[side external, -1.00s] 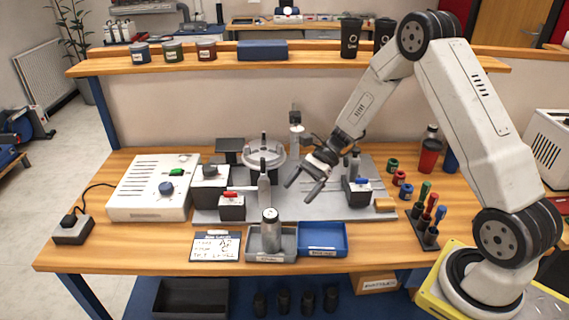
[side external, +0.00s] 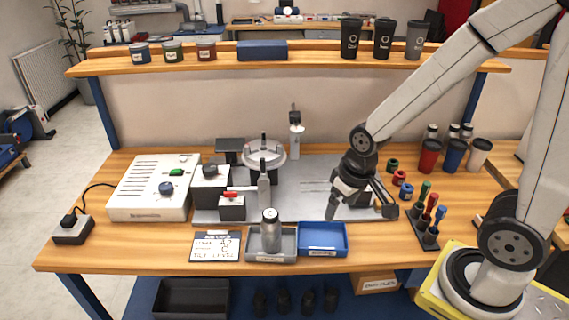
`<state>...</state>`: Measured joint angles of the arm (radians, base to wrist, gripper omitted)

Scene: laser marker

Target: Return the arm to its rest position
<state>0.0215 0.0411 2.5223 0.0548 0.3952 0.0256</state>
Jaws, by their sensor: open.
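My gripper (side external: 360,208) hangs low over the right part of the grey base plate (side external: 310,178). It points down, its two fingers are spread wide, and nothing shows between them. My arm comes to it from the base at the lower right. The gripper hides the small clamp block with the blue handle. A silver bottle (side external: 271,230) stands in the grey tray (side external: 288,246), to the left of the gripper. The blue tray (side external: 321,237) beside it looks empty.
The marker's round table (side external: 264,150) and a red-handled block (side external: 231,205) stand left of the gripper. Coloured tools (side external: 430,216) in a holder and coloured rings (side external: 399,178) are close on its right. Tumblers (side external: 429,155) stand behind them. A white control box (side external: 153,187) is at the left.

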